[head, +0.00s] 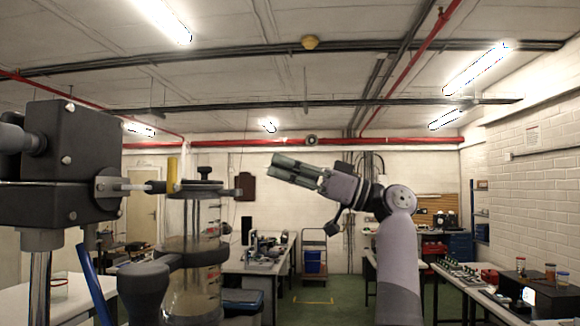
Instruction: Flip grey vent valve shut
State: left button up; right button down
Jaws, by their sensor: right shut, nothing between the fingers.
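A clear cylinder (208,225) with red marks stands upright at the left, under a dark lid (200,187). A small grey fitting (237,193) sticks out at the lid's right edge; it may be the vent valve, but I cannot tell its lever position. A metal rod (135,186) joins the lid area to a dark block (70,160) at the left. My right gripper (278,168) is up right of the lid, pointing left, with its fingers together and empty. It is apart from the cylinder. I cannot make out my left gripper.
A dark grey band (190,258) crosses the cylinder lower down. A blue bar (95,285) slants at the lower left. Behind, a workbench (255,268) and a trolley (314,262) stand on green floor. The air between cylinder and right gripper is clear.

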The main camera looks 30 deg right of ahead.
aim_at(236, 193)
jog(key=r+p+x, duration=0.1)
jog(key=p+x, duration=0.2)
jog(key=x, duration=0.4)
jog(key=f, duration=0.1)
jog(key=f+p, duration=0.1)
jog(key=f, duration=0.3)
jog(key=shift+s+d+f+p, duration=0.1)
jog(key=shift+s+d+p, duration=0.1)
jog(key=shift+d+p, duration=0.2)
jog(key=shift+a, duration=0.2)
jog(key=shift+s+d, duration=0.1)
